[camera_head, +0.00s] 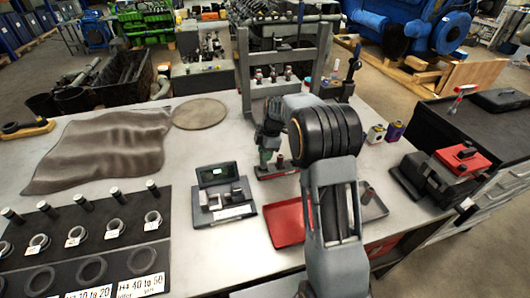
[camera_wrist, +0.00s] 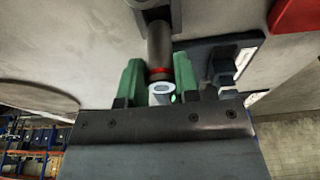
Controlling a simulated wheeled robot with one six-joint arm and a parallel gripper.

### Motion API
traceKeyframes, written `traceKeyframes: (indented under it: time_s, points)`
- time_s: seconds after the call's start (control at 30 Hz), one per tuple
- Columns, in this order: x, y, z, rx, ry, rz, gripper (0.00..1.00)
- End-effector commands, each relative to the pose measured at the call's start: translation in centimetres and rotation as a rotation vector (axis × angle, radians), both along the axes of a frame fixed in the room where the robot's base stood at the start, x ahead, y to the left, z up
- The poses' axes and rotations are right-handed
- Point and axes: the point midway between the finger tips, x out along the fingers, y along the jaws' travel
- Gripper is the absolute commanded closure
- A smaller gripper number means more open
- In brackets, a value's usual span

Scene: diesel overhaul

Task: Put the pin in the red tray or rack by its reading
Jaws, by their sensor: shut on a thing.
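My gripper (camera_head: 264,157) has green fingers. It is low over the bench, behind the red tray and right of the gauge. In the wrist view my gripper (camera_wrist: 160,88) is shut on the pin (camera_wrist: 162,92), whose pale, hollow end shows between the fingers. A dark cylinder with a red band (camera_wrist: 159,47) lies in line beyond it; I cannot tell whether they touch. The red tray (camera_head: 286,224) looks empty, its right side hidden by my arm. The dark rack (camera_head: 95,232) at left holds labelled rings with short pins behind them. The gauge (camera_head: 218,190) has a small display.
A small labelled stand with red parts (camera_head: 277,173) is close to my gripper. A grey tray (camera_head: 374,207) is right of my arm, and a red-and-black vice (camera_head: 440,172) further right. A grey frame (camera_head: 243,75) stands behind. A brown mat (camera_head: 100,150) lies at left.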

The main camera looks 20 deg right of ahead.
Motion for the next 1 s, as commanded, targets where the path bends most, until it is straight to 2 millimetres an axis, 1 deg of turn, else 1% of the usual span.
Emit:
traceKeyframes:
  time_s: [0.37, 0.8, 1.0]
  points:
    - [0.0, 0.0, 0.0, 0.000, -0.001, 0.000, 0.98]
    - [0.0, 0.0, -1.1, 0.000, -0.001, 0.000, 0.98]
    - [0.0, 0.0, -1.2, 0.000, -0.001, 0.000, 0.98]
